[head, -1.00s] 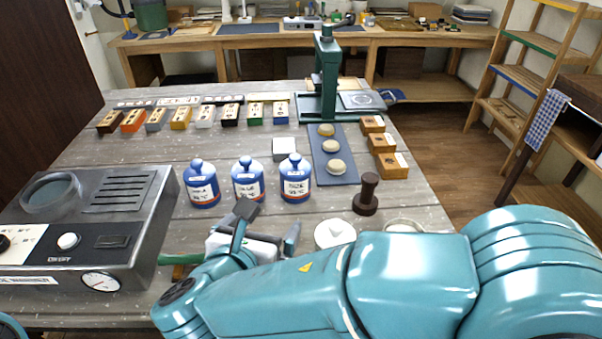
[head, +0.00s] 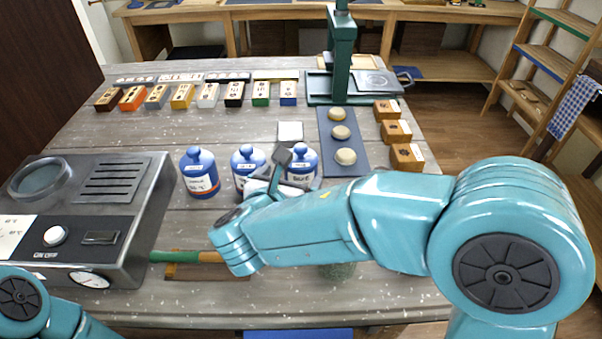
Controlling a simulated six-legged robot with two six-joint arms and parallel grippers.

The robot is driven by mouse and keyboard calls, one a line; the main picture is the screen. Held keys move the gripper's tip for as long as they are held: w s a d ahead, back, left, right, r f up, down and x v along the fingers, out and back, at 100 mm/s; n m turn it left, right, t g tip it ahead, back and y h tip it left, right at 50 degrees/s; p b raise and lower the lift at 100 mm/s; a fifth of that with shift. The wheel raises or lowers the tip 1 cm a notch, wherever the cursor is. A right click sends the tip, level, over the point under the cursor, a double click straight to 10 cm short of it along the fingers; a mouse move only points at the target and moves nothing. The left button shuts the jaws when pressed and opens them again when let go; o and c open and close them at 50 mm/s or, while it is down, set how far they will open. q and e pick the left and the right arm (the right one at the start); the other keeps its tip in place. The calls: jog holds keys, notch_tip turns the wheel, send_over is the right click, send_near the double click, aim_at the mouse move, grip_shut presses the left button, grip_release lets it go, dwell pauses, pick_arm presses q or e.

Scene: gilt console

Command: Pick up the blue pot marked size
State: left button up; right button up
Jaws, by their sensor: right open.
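Three blue pots with lids and white labels stand in a row on the grey table. The right pot (head: 303,160) has a label that seems to read "SIZE", partly covered by my gripper. The middle pot (head: 247,160) is also partly covered. The left pot (head: 199,170) is in full view; its label is too small to read surely. My right gripper (head: 299,170) is open and empty at the near side of the right pot. One dark finger shows between the middle and right pots; I cannot tell whether it touches either. My left gripper is out of view.
A grey metal unit (head: 135,225) with a dial stands at left. A blue mat (head: 325,127) with round pieces lies behind the right pot, with wooden blocks (head: 397,131) beside it. A green press (head: 341,60) stands behind. A green-handled tool (head: 175,256) lies in front.

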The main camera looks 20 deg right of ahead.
aim_at(301, 166)
jog(key=x, duration=0.7)
jog(key=shift+s+d, duration=0.1)
jog(key=shift+d, duration=0.05)
jog(key=c, duration=1.2)
jog(key=shift+c, duration=0.9)
jog(key=shift+r, duration=0.15)
